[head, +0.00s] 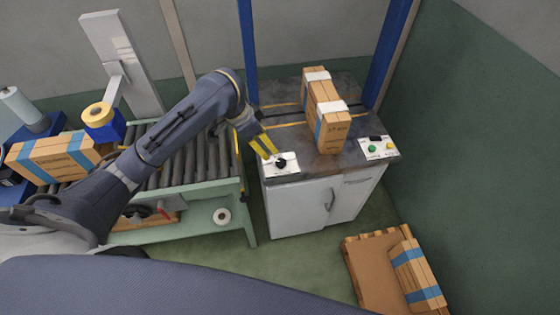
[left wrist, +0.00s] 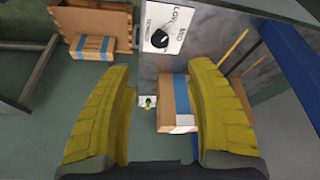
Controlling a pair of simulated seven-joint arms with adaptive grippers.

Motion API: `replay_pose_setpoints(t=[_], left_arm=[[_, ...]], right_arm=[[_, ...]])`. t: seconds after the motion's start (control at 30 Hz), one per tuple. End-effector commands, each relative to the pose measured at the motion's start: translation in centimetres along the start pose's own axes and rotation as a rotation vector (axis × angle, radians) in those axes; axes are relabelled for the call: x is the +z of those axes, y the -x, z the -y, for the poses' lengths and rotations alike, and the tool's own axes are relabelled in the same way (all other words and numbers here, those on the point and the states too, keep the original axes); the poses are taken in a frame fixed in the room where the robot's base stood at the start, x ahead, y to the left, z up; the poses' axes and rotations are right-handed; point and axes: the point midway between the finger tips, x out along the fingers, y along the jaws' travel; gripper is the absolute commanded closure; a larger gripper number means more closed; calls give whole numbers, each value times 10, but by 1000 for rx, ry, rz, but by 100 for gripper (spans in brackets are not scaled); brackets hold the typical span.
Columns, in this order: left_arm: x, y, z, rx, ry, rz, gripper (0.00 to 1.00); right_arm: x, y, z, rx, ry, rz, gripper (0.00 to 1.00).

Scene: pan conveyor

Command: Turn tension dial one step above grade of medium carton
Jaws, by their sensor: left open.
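The tension dial (head: 281,162) is a black knob on a white plate at the near left corner of the machine top. In the left wrist view the dial (left wrist: 160,38) shows beside lettering that reads TENSION, LOW and MID; its exact setting is hard to tell. My left gripper (head: 266,146) is open and empty, its yellow fingers close above the dial. One carton (head: 334,128) stands on the machine top, another (head: 52,157) lies on the roller conveyor, and a third (head: 418,277) is on the pallet. Their grade print is too small to read. My right gripper is not in view.
A panel with green and red buttons (head: 377,149) sits at the machine's right corner. Blue posts (head: 391,50) rise behind the machine. The wooden pallet (head: 368,272) is on the floor in front. A tape roll (head: 222,215) lies on the conveyor's lower shelf.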

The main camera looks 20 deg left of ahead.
Motion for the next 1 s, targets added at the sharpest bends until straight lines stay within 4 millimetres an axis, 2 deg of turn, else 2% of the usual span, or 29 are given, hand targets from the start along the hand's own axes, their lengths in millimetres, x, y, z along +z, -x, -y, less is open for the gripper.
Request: replay_pose_setpoints(t=[0.7, 1.0], left_arm=[[-1, -102, -1, 5, 4, -2, 45], [0, -132, 0, 1, 2, 0, 45]], right_arm=[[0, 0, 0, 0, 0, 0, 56], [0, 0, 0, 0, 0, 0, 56]])
